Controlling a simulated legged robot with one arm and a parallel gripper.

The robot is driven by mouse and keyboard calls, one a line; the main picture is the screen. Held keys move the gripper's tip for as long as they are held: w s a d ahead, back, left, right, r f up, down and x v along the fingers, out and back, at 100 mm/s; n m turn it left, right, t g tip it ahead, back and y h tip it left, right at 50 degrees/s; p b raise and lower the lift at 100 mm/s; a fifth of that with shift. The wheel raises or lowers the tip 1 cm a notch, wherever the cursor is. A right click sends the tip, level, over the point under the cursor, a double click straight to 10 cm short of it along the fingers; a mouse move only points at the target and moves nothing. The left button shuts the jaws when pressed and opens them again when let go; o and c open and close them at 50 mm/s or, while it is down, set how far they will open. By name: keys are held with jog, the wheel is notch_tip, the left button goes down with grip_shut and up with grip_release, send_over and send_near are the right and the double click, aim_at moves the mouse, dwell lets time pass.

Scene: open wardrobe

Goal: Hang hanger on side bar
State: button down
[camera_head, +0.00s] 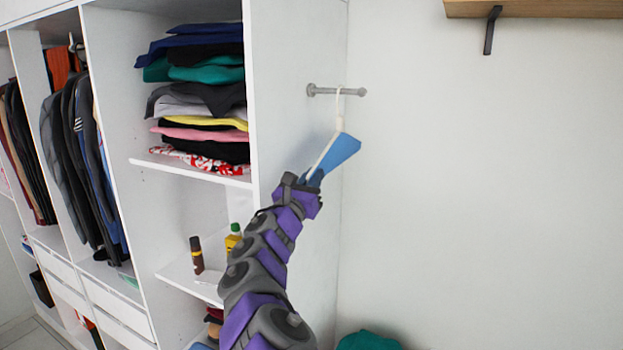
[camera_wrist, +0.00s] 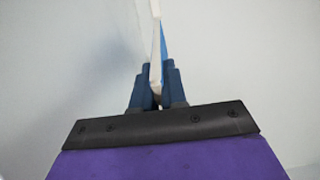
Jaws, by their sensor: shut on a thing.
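The white hanger (camera_head: 323,155) with a blue garment (camera_head: 342,153) on it is at the end of my arm, by the wardrobe's side panel. My gripper (camera_head: 312,181) is shut on the hanger's lower end. The side bar (camera_head: 337,92) is a short grey rod sticking out from the panel. The hanger's hook shows at the bar and looks looped over it; whether it bears on the bar I cannot tell. In the wrist view, my gripper's fingers (camera_wrist: 157,88) close on the hanger's white edge (camera_wrist: 156,45), with a strip of blue beside it. The bar is not visible there.
The open white wardrobe (camera_head: 292,120) fills the left, with folded clothes (camera_head: 200,100) on a shelf and hanging clothes (camera_head: 85,150). A wooden wall shelf (camera_head: 540,8) with a dark bracket is at upper right. The wall area right of the bar is clear. A green item (camera_head: 367,341) lies below.

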jog(key=shift+f, duration=0.5)
dwell(0.4)
jog(key=c, duration=1.1)
grip_release()
